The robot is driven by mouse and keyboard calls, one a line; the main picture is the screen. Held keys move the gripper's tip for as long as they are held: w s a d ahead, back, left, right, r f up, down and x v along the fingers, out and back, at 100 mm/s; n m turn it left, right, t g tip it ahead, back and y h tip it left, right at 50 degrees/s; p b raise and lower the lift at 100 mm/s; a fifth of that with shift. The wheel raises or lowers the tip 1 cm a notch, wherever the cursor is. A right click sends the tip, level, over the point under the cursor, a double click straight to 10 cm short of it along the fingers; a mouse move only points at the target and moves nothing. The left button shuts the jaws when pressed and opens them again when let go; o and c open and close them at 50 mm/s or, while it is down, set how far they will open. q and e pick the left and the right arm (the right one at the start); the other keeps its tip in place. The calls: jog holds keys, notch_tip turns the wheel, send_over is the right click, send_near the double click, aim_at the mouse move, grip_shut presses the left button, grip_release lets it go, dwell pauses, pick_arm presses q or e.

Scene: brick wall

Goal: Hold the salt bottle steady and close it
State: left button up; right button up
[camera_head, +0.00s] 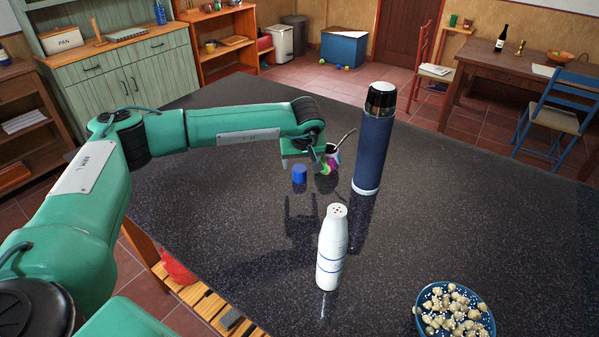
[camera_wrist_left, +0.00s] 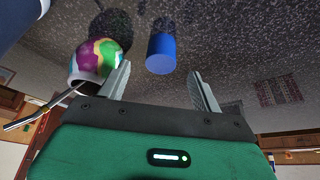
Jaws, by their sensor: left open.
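The salt bottle (camera_head: 331,255) is white with thin blue bands. It stands upright on the dark speckled table, and its top with small holes is uncovered. A small blue cap (camera_head: 299,174) sits on the table behind and left of the bottle; it also shows in the left wrist view (camera_wrist_left: 160,54). My left gripper (camera_head: 311,166) is open and empty, close to the cap. In the left wrist view its fingers (camera_wrist_left: 159,73) are spread, with the cap between and beyond their tips. My right gripper is not in view.
A tall dark blue flask (camera_head: 372,150) stands right of the left gripper. A multicoloured round vessel (camera_wrist_left: 97,58) with a metal straw-like rod is beside the gripper's finger. A blue bowl (camera_head: 420,322) of pale round pieces is at front right. The table's right side is clear.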

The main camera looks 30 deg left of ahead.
aim_at(300, 168)
pick_arm(q)
jog(key=shift+w+a+f+p, duration=0.1)
jog(key=shift+a+f+p, duration=0.05)
jog(key=shift+f+p, duration=0.2)
jog(key=p+x, duration=0.1)
jog(key=x, duration=0.2)
jog(key=shift+w+a+f, duration=0.1)
jog(key=shift+f, duration=0.2)
jog(key=shift+w+f, duration=0.1)
jog(key=shift+f, duration=0.2)
jog(key=shift+c, duration=0.3)
jog(key=c, duration=1.1)
jog(key=shift+r, duration=0.15)
